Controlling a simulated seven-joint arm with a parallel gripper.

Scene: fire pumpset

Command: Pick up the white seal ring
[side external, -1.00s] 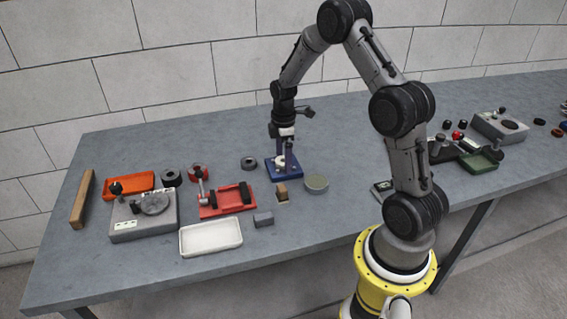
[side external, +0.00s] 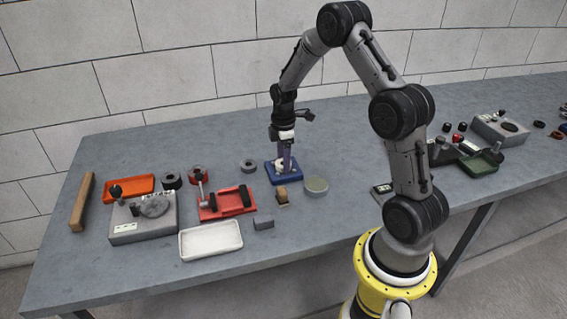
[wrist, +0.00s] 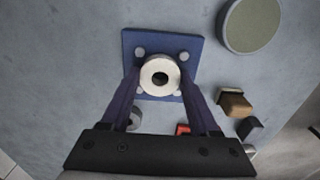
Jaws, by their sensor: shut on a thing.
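The white seal ring (wrist: 160,76) shows in the wrist view as a pale ring with a dark centre hole, between my two purple fingertips. It is over the blue square base plate (wrist: 190,48), which has small pale round spots near its corners. In the side view the blue base (side external: 284,176) lies on the table below my gripper (side external: 284,163), with a bit of white low between the fingers. My gripper (wrist: 160,80) is shut on the ring, one finger at each side. Whether the ring touches the base is not clear.
A round grey-green disc (side external: 316,186) and a small brown block (side external: 282,196) stand close to the base. A red fixture (side external: 226,203), a white tray (side external: 210,239) and a grey device (side external: 143,218) are to the left. The table behind the base is clear.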

